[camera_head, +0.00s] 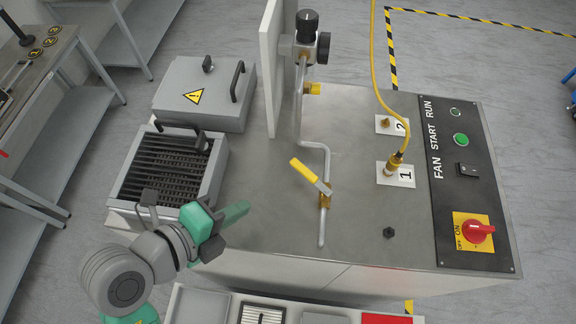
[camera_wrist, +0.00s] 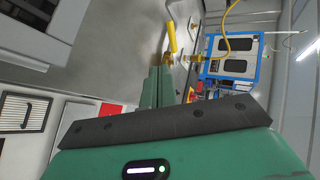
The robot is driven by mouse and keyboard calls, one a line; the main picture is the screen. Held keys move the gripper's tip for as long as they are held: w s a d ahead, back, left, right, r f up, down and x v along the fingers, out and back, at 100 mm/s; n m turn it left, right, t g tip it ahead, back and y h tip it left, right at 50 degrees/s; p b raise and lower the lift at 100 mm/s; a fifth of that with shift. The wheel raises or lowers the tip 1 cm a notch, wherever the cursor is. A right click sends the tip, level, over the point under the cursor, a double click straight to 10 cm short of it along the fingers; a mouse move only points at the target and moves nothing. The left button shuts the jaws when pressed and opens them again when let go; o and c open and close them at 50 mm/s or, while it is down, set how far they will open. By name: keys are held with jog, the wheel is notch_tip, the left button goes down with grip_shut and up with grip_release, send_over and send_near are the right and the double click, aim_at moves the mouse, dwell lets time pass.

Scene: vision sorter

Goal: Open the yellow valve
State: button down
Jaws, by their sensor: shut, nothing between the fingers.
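The yellow valve lever (camera_head: 305,172) sits on a thin grey pipe with a brass body (camera_head: 325,197) on the metal bench top. The lever slants across the pipe, its free end toward the upper left. My gripper (camera_head: 243,211) is to the left of the lever and nearer the bench's front edge, apart from it. In the wrist view the shut green fingers (camera_wrist: 163,70) hold nothing, and the yellow lever (camera_wrist: 172,34) shows beyond their tips. A brass fitting (camera_wrist: 167,59) is partly hidden behind the fingers.
The pipe rises to a black-knobbed regulator (camera_head: 308,22) beside an upright white panel (camera_head: 270,65). A yellow hose (camera_head: 378,70) ends at the plate marked 1 (camera_head: 408,178). A slatted box (camera_head: 165,175) stands at left. The control panel (camera_head: 462,180) is at right.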

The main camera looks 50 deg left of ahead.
jog(key=b, duration=0.9)
send_near(299, 172)
jog(key=shift+s+d+f, duration=0.1)
jog(key=shift+s+f, duration=0.3)
jog(key=shift+s, duration=0.2)
jog(key=shift+s+d+f, duration=0.1)
jog(key=shift+s+f, duration=0.35)
jog(key=shift+s, duration=0.2)
jog(key=w+p, duration=0.1)
jog(key=w, duration=0.1)
jog(key=w+f+p, duration=0.1)
jog(key=w, duration=0.2)
jog(key=w+a+p, duration=0.1)
jog(key=w, duration=0.2)
jog(key=shift+f, duration=0.3)
